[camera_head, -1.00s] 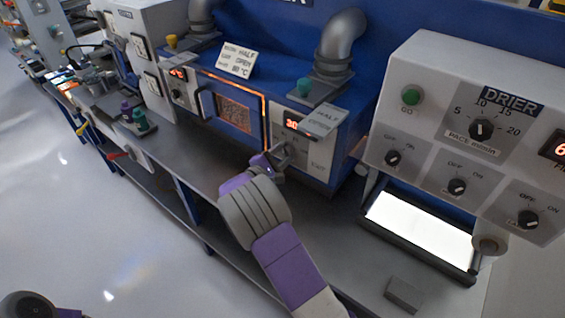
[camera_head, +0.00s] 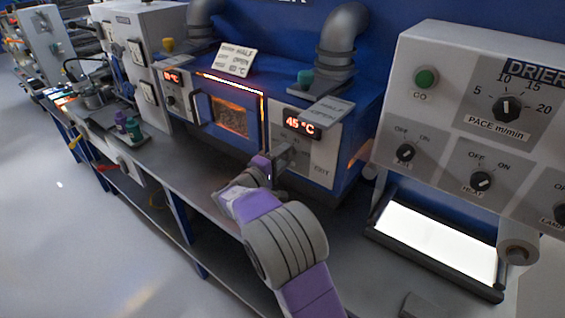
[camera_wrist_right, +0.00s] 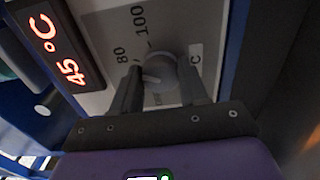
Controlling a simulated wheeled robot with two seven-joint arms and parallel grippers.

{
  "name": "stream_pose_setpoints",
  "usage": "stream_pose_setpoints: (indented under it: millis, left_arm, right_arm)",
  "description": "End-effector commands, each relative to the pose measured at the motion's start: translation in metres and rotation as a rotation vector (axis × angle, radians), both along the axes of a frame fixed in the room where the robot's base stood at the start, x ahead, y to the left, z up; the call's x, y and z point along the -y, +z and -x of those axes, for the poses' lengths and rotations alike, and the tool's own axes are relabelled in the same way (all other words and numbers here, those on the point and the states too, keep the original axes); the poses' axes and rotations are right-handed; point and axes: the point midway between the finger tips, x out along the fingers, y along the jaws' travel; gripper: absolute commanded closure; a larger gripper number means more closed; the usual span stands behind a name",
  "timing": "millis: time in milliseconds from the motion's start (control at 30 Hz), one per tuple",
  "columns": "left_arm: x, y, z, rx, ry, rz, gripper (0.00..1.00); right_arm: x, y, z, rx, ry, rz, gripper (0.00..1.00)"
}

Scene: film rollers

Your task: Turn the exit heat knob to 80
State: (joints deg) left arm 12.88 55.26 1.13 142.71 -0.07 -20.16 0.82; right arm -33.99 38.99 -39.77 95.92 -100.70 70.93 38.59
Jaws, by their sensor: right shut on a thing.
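The exit heat knob (camera_wrist_right: 160,72) is a grey round knob on the white exit panel (camera_head: 322,160), with dial marks 80 and 100 beside it in the right wrist view. My right gripper (camera_wrist_right: 158,85) has its two dark fingers on either side of the knob and is shut on it. In the head view the right gripper (camera_head: 283,160) hides the knob. The exit display (camera_head: 301,124) reads 45 °C in red and also shows in the right wrist view (camera_wrist_right: 62,50). My left gripper is not in view.
A card (camera_head: 236,60) with printed settings stands on top of the blue drier. A grey plate (camera_head: 327,112) juts out above the exit panel. The white drier control box (camera_head: 440,100) and a lit panel (camera_head: 440,238) are to the right.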

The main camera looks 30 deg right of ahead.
Motion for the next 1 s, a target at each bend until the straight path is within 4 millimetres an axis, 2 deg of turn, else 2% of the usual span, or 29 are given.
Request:
stream_pose_setpoints:
  millis: [467, 500, 633, 900, 1000]
  left_arm:
    - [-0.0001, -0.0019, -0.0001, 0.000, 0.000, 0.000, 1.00]
    - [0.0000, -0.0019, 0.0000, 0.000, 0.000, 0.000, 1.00]
    - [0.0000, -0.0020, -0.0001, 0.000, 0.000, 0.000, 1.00]
    - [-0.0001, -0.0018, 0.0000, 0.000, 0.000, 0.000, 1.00]
    - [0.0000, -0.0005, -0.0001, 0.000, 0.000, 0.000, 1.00]
  right_arm:
    - [-0.0008, -0.0001, -0.0003, 0.011, 0.002, -0.007, 0.87]
    - [-0.0008, -0.0001, -0.0003, 0.011, 0.002, -0.007, 0.50]
    - [-0.0007, 0.0000, -0.0003, 0.011, 0.001, -0.006, 0.31]
    - [-0.0010, 0.0001, 0.0000, 0.011, 0.001, -0.006, 0.31]
    - [-0.0077, 0.0003, 0.0021, 0.009, 0.003, -0.006, 0.31]
